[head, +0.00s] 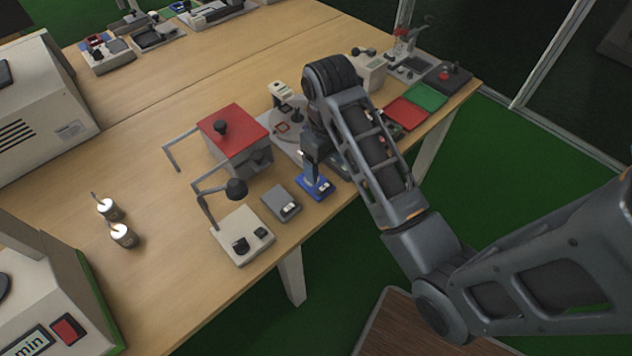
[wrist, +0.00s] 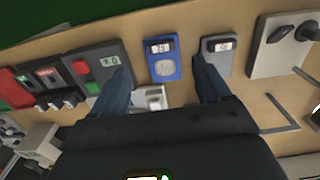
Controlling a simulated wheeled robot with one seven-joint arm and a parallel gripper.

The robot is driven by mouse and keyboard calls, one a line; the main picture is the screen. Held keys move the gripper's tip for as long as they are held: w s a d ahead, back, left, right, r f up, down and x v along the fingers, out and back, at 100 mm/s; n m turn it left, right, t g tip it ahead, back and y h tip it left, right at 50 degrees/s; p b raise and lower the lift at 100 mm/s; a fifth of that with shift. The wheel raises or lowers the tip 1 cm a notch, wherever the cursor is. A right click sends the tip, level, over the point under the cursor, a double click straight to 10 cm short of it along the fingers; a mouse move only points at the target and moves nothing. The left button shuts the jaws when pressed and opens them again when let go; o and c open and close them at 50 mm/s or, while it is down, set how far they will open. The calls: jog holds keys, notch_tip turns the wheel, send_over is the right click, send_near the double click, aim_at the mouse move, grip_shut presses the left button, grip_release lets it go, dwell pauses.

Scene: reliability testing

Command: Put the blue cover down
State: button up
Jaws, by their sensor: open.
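The blue cover (head: 318,189) appears as a small blue slab near the table's front edge, below my gripper in the head view. In the wrist view the blue cover (wrist: 163,64) lies flat, with a small display window at one end and a round pale patch. My gripper (head: 312,174) points down over it. In the wrist view my gripper (wrist: 163,88) has its two dark fingers wide apart, with nothing held between them. The cover shows in the gap, beyond the fingertips. Whether a finger touches it cannot be told.
A similar grey unit (head: 282,203) sits just left of the blue cover. A white box (head: 242,237) with knobs stands further left. A red-topped box (head: 233,130) is behind. A dark unit with red and green buttons (wrist: 98,68) is close on the other side.

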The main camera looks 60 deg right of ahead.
aim_at(322, 185)
jog(key=shift+w+f+b, duration=0.1)
jog(key=shift+f+b, duration=1.25)
jog(key=shift+f, duration=0.45)
jog(key=shift+w+f, duration=0.15)
jog(key=shift+f, duration=0.9)
jog(key=shift+w+f, duration=0.1)
jog(key=shift+f, duration=0.9)
jog(key=c, duration=1.2)
jog(key=shift+c, duration=0.2)
jog(key=shift+r, duration=0.15)
